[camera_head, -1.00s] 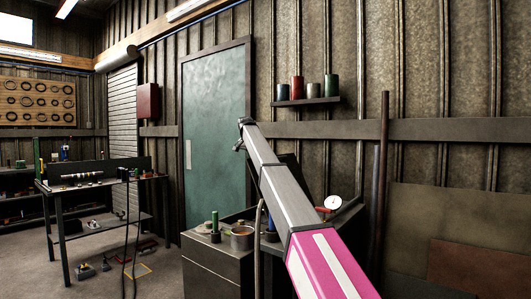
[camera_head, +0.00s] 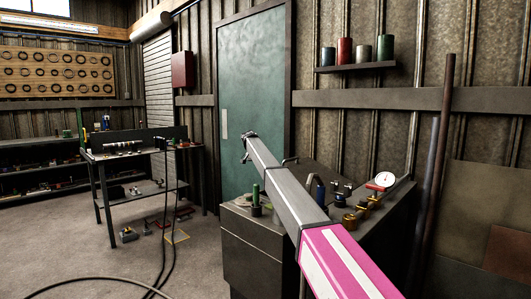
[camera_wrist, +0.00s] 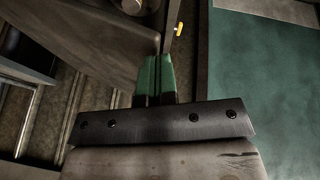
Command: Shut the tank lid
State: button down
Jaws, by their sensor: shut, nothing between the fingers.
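A flat dark panel (camera_head: 326,174), which looks like the tank lid, shows behind my arm at the back of the dark workbench cabinet in the head view. It appears low and close to flat, but my arm hides part of it, so I cannot tell whether it is fully seated. In the wrist view, my gripper (camera_wrist: 155,78) has its green fingers together and empty. A dark panel edge (camera_wrist: 90,28) lies ahead and left of them; I cannot tell whether they touch it. In the head view the arm's end is above the cabinet's left back side, in front of the green door.
The cabinet (camera_head: 252,262) carries a green bottle (camera_head: 256,194), valves and a dial gauge (camera_head: 385,179). The green door (camera_head: 250,95) stands behind. A side table (camera_head: 125,153) with hanging cables is at left. Floor between is mostly open.

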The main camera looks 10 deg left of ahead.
notch_tip(320, 180, down, 9)
jog(key=w+a, duration=0.1)
jog(key=a, duration=0.1)
jog(key=shift+w, duration=0.2)
jog(key=shift+d+r, duration=0.1)
